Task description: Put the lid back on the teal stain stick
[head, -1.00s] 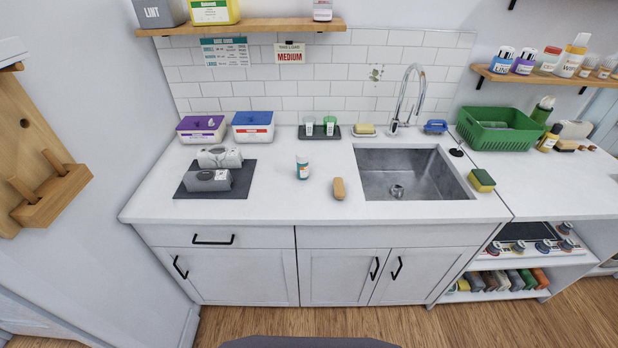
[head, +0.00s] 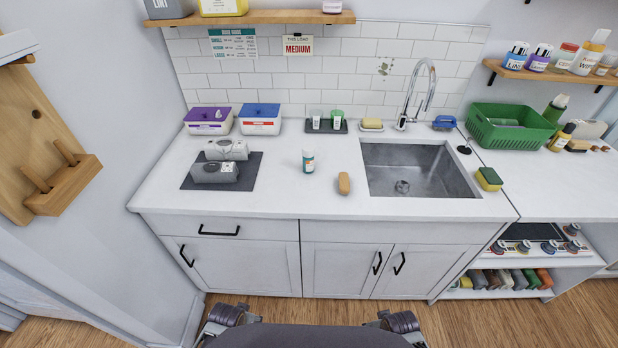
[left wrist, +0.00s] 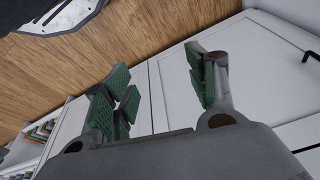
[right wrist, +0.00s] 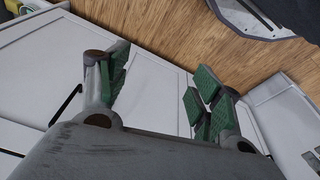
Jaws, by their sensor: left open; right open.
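A small white bottle with a teal and orange label (head: 308,161), seemingly the stain stick, stands upright on the white counter, left of the sink. It is too small to tell whether its white top is a lid, and I cannot pick out a separate lid. My left gripper (left wrist: 162,90) is open and empty in the left wrist view, in front of the cabinet doors. My right gripper (right wrist: 160,90) is open and empty in the right wrist view, also by the cabinet fronts. Both are well away from the bottle.
A tan wooden item (head: 344,183) lies right of the bottle, before the sink (head: 420,170). A dark mat (head: 250,181) with two grey objects is left. A dark tray (head: 326,127) holds two small containers behind.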

